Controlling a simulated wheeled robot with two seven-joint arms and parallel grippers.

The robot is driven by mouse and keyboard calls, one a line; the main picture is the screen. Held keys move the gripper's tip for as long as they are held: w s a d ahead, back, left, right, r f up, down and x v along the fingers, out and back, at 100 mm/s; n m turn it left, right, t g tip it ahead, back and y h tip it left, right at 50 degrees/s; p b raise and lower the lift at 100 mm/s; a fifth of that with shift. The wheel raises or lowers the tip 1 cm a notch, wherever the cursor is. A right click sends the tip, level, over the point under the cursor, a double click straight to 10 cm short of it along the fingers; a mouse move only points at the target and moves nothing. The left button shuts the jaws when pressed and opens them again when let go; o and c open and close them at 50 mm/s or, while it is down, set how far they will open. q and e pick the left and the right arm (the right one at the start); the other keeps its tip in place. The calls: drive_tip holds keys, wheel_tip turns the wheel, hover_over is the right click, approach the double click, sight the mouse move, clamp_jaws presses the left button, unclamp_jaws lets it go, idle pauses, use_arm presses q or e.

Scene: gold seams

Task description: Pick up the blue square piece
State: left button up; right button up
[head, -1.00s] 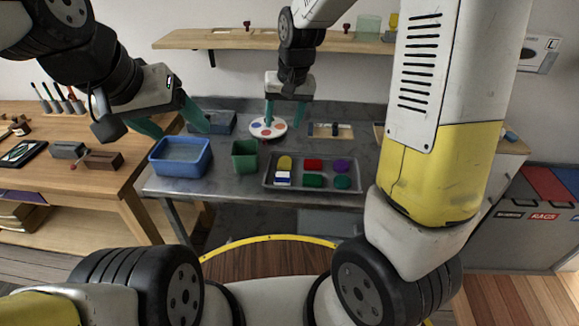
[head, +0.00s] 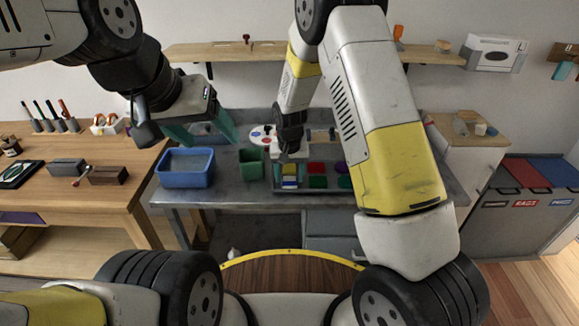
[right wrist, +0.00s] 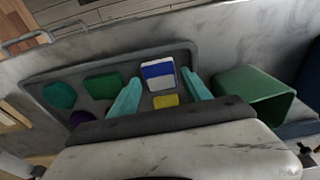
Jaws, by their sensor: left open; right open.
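The blue square piece (right wrist: 158,73) has a white band across it and lies in the grey tray (right wrist: 42,92). In the head view the piece (head: 290,183) is at the tray's left end, partly covered by my right gripper. My right gripper (head: 289,177) is open above that end. In the right wrist view its two teal fingertips (right wrist: 160,78) are on either side of the blue piece, with nothing held; whether they reach down to its height I cannot tell. My left gripper (head: 212,138) is open and empty, above and behind the blue bin.
A yellow piece (right wrist: 166,101) lies close to the blue one. A green bin (right wrist: 258,88) stands beside the tray. A blue bin (head: 187,170) and a round palette (head: 262,135) are also on the metal table.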

drive_tip(key=shift+w+f, duration=0.15)
drive_tip(key=shift+f, duration=0.55)
drive_tip(key=c, duration=1.2)
drive_tip(key=shift+r, duration=0.1)
